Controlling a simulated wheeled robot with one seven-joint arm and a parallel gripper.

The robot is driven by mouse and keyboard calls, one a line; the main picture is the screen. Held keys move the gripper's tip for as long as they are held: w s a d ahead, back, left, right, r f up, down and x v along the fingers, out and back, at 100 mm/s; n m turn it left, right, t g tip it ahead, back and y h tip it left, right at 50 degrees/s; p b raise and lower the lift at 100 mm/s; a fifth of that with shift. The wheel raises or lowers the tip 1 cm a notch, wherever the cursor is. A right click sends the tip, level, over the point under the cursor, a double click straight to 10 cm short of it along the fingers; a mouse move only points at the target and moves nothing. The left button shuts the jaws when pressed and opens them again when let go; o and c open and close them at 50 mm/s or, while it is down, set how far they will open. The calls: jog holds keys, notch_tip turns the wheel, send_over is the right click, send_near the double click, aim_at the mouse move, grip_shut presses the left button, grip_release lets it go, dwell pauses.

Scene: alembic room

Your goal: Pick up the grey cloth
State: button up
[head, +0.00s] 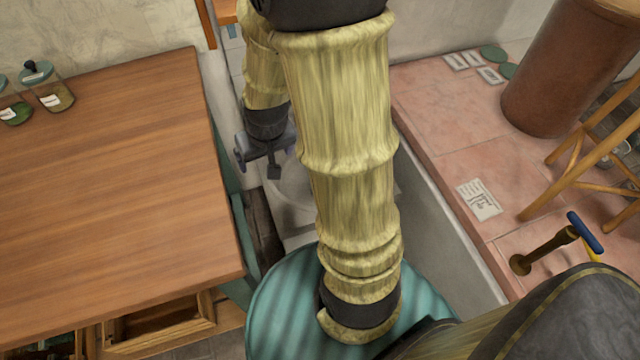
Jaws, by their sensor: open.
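I cannot make out the grey cloth for certain. A pale grey-white shape (296,190) shows low in the gap behind my arm, partly covered by it, and I cannot tell what it is. My gripper (262,158) is dark grey and hangs at the far end of my yellow-sleeved arm, over the narrow gap right of the wooden table. Its jaws are open, and I see nothing held between them. My arm hides much of the middle of the view.
The wooden table (110,170) fills the left, its top mostly bare, with glass jars (48,88) at the back. A pink tiled ledge (440,130) on the right carries a brown cylinder (555,75), a wooden stool (565,165) and paper cards (480,199).

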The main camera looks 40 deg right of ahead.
jog(key=w+d+f+m+h+b, duration=0.1)
jog(key=w+d+f+m+b, duration=0.1)
jog(key=d+f, duration=0.4)
jog(key=w+d+f+m+h+b, duration=0.1)
jog(key=d+f, duration=0.5)
jog(key=f, duration=0.8)
jog(key=w+d+f+m+b, duration=0.3)
jog(key=d+f, duration=0.3)
jog(key=f, duration=0.4)
jog(key=shift+w+d+f+h+b, duration=0.15)
jog(key=shift+w+d+h+b, duration=0.3)
jog(key=shift+w, duration=0.3)
jog(key=shift+a+f, duration=0.1)
jog(key=b+x, duration=0.1)
jog(key=x, duration=0.5)
jog(key=b+x, duration=0.2)
jog(key=x, duration=0.4)
jog(key=shift+w+a, duration=0.1)
jog(key=shift+w, duration=0.1)
jog(key=shift+b, duration=0.3)
jog(key=b+x, duration=0.2)
jog(key=x, duration=0.2)
jog(key=shift+s+f, duration=0.15)
jog(key=shift+f, duration=0.1)
jog(key=shift+w+f, duration=0.2)
jog(key=shift+f, duration=0.15)
